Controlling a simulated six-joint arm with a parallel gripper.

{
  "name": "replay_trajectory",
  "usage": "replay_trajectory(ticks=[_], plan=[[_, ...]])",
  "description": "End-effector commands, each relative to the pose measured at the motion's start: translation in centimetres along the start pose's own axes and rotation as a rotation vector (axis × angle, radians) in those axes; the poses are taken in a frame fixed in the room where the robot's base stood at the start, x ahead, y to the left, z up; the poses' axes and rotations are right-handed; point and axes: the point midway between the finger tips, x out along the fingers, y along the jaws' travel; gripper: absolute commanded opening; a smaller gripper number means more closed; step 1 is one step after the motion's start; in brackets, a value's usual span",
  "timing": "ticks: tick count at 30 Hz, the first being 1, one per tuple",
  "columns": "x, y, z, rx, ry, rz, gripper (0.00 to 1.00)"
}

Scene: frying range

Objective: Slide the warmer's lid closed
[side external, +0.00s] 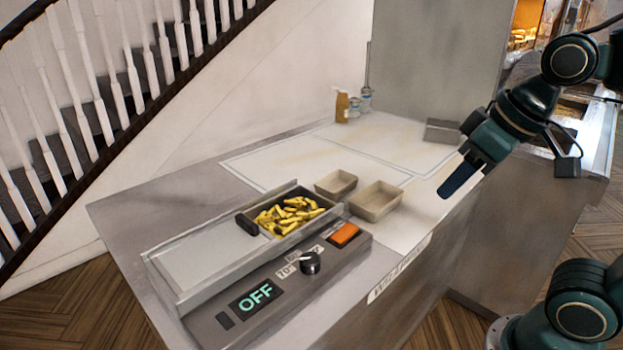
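The warmer (233,309) stands at the left front of the counter. Its pale flat lid (205,262) covers the left part of the top. A dark handle (247,224) sits at the lid's right end. The right part is open and shows yellow fries (285,214) inside. The front panel has a green "OFF" display, a black knob (310,262) and an orange switch (344,235). My gripper (452,187) is above the counter's right side, pointing down and left, apart from the warmer and its lid. The finger gap cannot be made out from this side.
Two beige trays, a small one (336,184) and a larger one (376,201), stand right of the warmer, between it and my gripper. A brown bottle (342,106) and small jars (366,101) stand at the back. The marked counter top (300,160) behind the trays is clear.

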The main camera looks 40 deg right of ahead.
Motion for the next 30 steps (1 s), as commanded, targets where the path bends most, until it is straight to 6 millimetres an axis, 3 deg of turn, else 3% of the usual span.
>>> replay_trajectory(ticks=[14, 30], plan=[[-0.2, -2.9, -11.0, 0.004, -0.131, -0.023, 0.38], [4.3, -8.1, -21.4, 0.005, -0.277, -0.024, 0.38]])
